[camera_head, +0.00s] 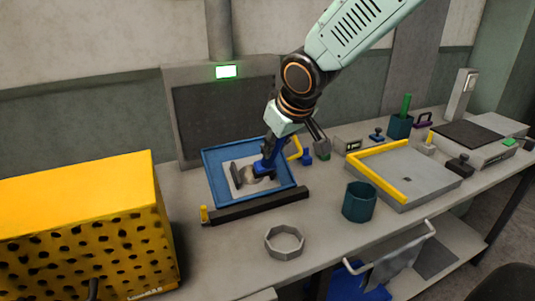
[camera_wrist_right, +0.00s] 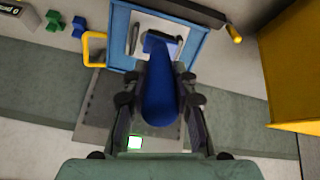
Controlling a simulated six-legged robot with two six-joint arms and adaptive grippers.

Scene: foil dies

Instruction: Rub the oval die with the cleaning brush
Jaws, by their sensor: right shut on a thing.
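My right gripper (camera_head: 279,136) is shut on the blue handle of the cleaning brush (camera_head: 266,163), which points down over the blue tray (camera_head: 216,186). The wrist view shows the brush (camera_wrist_right: 163,92) between the fingers, its head at the far end over a pale grey plate (camera_wrist_right: 148,22). The plate (camera_head: 240,188) lies in the tray. A dark upright piece (camera_head: 237,173) stands on it, left of the brush. The oval die cannot be made out clearly; the brush hides part of the plate. Contact between bristles and plate cannot be told. My left gripper is out of view.
A black bar (camera_head: 255,207) runs along the tray's front. A yellow perforated box (camera_head: 80,205) stands left. A grey ring (camera_head: 284,242) and a teal cup (camera_head: 359,202) stand in front. A grey board with yellow edging (camera_head: 410,172) lies right. The bench between ring and box is clear.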

